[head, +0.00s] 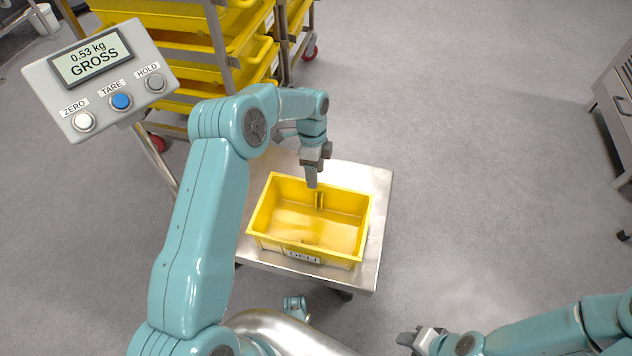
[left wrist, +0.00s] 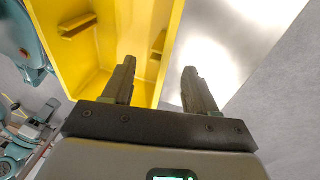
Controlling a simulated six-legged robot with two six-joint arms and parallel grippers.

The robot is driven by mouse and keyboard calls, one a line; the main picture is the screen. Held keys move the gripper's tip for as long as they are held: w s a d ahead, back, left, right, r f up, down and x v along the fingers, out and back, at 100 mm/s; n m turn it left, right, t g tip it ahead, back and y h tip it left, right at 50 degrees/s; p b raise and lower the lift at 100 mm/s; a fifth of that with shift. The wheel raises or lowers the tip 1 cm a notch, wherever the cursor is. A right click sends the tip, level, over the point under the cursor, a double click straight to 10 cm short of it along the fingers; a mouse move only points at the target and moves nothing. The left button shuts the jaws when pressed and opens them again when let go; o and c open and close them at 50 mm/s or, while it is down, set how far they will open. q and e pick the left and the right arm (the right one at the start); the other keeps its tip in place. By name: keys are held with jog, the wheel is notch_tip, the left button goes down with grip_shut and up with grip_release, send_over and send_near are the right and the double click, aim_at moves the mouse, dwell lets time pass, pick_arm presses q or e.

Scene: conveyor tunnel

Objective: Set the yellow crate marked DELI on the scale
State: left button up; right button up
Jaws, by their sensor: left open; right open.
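The yellow crate (head: 310,228) sits upright and empty on the steel platform of the scale (head: 358,176); its front label seems to read DELI. The scale's display (head: 92,58) reads 0.53 kg GROSS. My left gripper (head: 312,184) points down at the crate's far wall. In the left wrist view its open fingers (left wrist: 159,66) lie on either side of the crate's rim, one over the inside of the crate (left wrist: 95,50) and one over the platform (left wrist: 225,50). They hold nothing. My right gripper (head: 412,339) is open and empty near the bottom edge, away from the crate.
Racks with several yellow crates (head: 200,50) stand behind the scale, on wheels. A steel cabinet (head: 614,100) stands at the right edge. The grey floor (head: 470,130) between the scale and the cabinet is clear.

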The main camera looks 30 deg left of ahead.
pick_arm(q)
jog(key=shift+p+v, duration=0.3)
jog(key=shift+v, duration=1.4)
